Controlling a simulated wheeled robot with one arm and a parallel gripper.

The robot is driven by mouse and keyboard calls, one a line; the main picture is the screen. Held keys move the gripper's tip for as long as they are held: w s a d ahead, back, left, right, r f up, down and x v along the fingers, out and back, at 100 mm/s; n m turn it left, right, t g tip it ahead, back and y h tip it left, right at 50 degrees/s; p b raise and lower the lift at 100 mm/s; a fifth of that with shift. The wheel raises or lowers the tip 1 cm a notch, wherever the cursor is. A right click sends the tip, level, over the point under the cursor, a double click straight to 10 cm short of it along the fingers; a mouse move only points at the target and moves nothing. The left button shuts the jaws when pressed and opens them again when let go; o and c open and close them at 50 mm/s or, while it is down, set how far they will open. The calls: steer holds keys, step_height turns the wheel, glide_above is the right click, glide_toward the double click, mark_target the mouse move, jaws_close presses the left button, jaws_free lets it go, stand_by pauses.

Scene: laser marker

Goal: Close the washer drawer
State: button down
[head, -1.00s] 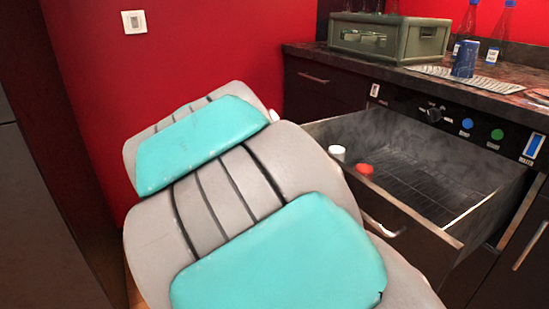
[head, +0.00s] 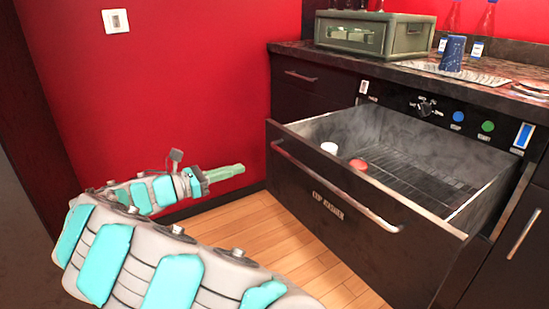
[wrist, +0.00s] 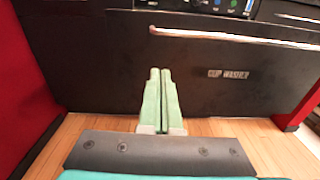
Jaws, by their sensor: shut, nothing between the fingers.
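The washer drawer (head: 345,190) is pulled out under the counter, with a dark front, a long metal handle (head: 330,184) and a wire rack inside.
Washer controls (head: 430,106) are above the drawer. A red wall (head: 180,90) is behind my arm. Wooden floor (head: 300,270) is clear before the drawer.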

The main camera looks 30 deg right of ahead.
glide_toward(275, 156)
steer(key=shift+n, duration=0.3)
steer(key=s+d+r, duration=0.1)
steer(key=d, duration=0.1)
steer(key=s+d+r, duration=0.1)
steer(key=d, duration=0.1)
steer(key=s+d, duration=0.2)
steer(key=d, duration=0.1)
steer(key=shift+d+r, duration=0.1)
steer(key=shift+r, duration=0.3)
steer(key=shift+d, duration=0.15)
